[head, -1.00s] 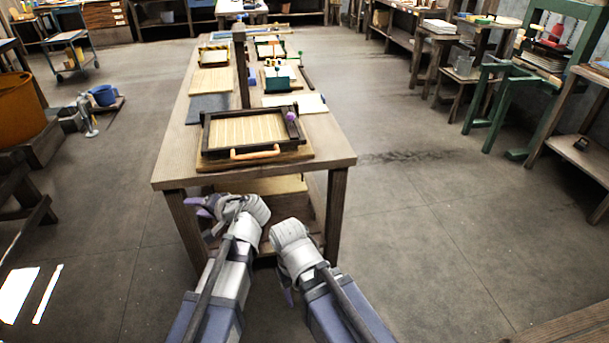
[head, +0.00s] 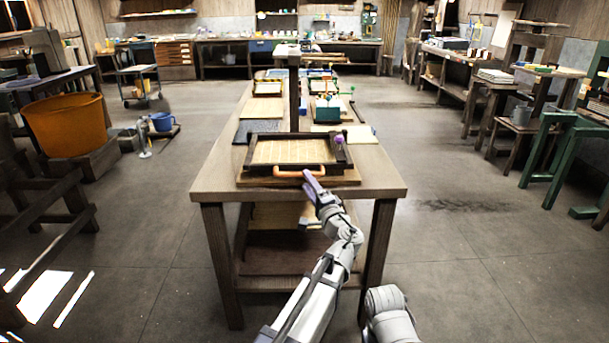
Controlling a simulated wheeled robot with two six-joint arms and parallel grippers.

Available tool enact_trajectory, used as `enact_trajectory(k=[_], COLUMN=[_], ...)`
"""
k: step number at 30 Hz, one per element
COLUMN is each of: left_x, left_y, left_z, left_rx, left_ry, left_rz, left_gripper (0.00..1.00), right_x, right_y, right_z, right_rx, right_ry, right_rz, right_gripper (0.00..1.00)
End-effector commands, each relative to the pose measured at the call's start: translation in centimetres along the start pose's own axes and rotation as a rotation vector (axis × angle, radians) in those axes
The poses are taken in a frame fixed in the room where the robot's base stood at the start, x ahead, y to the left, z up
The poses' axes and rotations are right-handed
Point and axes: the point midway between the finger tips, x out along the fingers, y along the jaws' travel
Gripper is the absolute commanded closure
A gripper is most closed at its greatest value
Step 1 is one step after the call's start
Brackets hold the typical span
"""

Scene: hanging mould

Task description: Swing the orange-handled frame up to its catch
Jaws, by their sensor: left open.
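The dark wooden frame (head: 247,151) lies flat on a board (head: 350,179) at the near end of the long table, with a pale lined panel (head: 290,151) inside it. Its orange handle (head: 287,174) is on the near edge. My left gripper (head: 310,180) is open, its purple fingers at the right end of the handle; I cannot tell whether they touch it. A dark upright post (head: 294,95) stands behind the frame, with a crosspiece (head: 295,49) at its top. I cannot make out the catch for sure. My right gripper is out of view.
A purple knob (head: 339,140) sits at the frame's right side.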

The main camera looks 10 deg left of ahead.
Motion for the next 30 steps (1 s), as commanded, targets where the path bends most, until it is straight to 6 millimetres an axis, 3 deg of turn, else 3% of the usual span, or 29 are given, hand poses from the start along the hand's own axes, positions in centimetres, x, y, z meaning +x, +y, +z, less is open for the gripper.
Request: enact_trajectory(k=[3,9,21,30], left_x=[2.1,4.2,4.8,4.8], left_y=[-0.1,0.0,0.0,0.0], left_z=[-0.1,-0.1,0.0,0.0], left_rx=[0.000,-0.001,-0.001,-0.001], left_ry=[-0.002,-0.001,0.000,0.000], left_rz=[0.000,0.001,0.001,0.001], left_gripper=[0.50,0.50,0.50,0.83], right_x=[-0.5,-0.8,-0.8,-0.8], right_y=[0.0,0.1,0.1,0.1], right_z=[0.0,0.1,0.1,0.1], right_rx=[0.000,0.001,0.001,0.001], right_ry=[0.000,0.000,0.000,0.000], right_rz=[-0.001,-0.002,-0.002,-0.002], right_gripper=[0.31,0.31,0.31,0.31])
